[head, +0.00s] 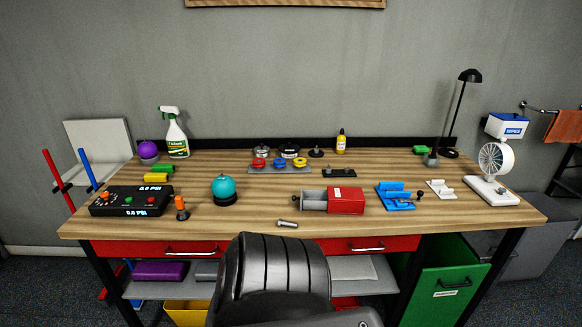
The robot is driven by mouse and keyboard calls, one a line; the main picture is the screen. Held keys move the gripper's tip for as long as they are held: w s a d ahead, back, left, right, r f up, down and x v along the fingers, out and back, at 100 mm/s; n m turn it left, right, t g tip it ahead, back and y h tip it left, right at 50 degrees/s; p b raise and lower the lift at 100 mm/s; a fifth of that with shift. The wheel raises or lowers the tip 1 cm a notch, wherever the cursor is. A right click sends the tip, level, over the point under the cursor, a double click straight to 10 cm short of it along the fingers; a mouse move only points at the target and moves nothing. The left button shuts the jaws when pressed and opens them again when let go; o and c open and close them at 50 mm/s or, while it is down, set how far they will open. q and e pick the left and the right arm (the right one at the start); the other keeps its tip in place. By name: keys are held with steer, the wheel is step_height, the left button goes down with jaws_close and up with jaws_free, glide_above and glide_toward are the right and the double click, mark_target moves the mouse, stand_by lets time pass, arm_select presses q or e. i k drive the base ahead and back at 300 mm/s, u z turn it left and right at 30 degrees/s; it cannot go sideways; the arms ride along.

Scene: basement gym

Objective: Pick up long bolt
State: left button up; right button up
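A small grey metal piece that looks like the long bolt (288,223) lies on its side on the wooden workbench (340,235), near the front edge and left of a red box. It is small in the head view, so its thread and head are hard to make out. Neither of my grippers shows in the head view.
A red box with an open grey drawer (345,200) stands right of the bolt. A teal ball (223,187) on a dark base and an orange-topped piece (181,208) stand to the left. A black ribbed chair back (272,275) rises before the bench's front edge.

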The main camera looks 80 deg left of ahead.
mark_target(281, 222)
steer(key=z, duration=0.05)
steer(key=i, duration=1)
steer(key=u, duration=1.45)
